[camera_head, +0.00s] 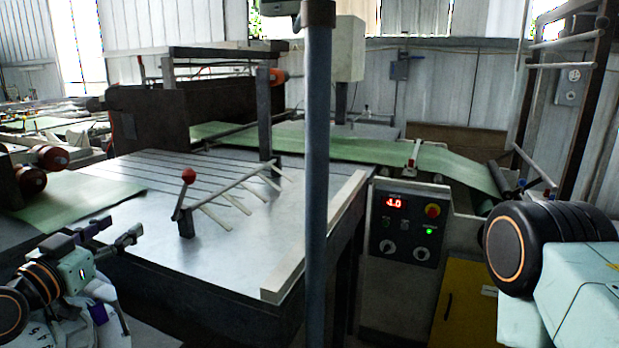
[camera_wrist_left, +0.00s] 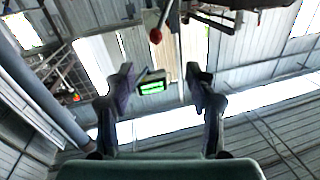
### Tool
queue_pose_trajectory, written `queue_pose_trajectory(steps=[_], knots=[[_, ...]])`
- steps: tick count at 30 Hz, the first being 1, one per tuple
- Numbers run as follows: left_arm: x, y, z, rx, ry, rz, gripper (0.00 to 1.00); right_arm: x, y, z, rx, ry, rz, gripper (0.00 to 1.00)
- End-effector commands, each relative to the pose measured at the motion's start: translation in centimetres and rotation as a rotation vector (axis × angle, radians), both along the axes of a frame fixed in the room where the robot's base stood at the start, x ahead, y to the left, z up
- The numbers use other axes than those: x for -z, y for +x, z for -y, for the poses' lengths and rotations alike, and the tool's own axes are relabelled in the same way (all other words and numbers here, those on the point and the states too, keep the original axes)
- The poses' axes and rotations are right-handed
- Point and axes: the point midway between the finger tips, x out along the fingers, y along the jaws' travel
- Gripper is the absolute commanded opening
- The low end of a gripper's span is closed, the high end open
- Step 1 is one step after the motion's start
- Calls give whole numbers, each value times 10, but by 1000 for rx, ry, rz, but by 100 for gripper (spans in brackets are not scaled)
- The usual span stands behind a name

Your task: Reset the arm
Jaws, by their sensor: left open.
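My left gripper (camera_head: 118,232) is at the lower left of the head view, beside the near left edge of the metal worktable (camera_head: 200,258). Its fingers are spread and nothing is between them. In the left wrist view the two fingers of the left gripper (camera_wrist_left: 162,92) stand well apart, with the wall and roof behind them. My right arm shows at the right edge of the head view as a dark round joint and a pale link. Its gripper is not in view.
A blue-grey post (camera_head: 317,180) stands upright in the middle. A lever with a red knob (camera_head: 188,175) rises from the table. A control panel (camera_head: 408,225) with a red display stands right of the table. Green sheet (camera_head: 350,148) runs across the back.

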Motion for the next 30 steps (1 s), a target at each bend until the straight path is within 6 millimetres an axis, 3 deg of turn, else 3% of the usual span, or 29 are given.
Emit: queue_pose_trajectory(steps=[4,8,14,21,27,30], knots=[[30,-6,17,-7,-153,-151,56,3,0,0,0,0,1,35],[73,-18,34,-27,-253,-308,56,9,1,0,1,0,1,35],[160,-55,62,-91,-356,-593,56,20,0,0,0,0,1,35],[286,-146,93,-231,-370,-991,56,38,0,0,0,0,0,35],[371,-245,107,-333,-253,-1278,56,54,0,0,0,0,0,35],[404,-296,111,-344,-152,-1401,56,63,0,0,0,0,0,35]])
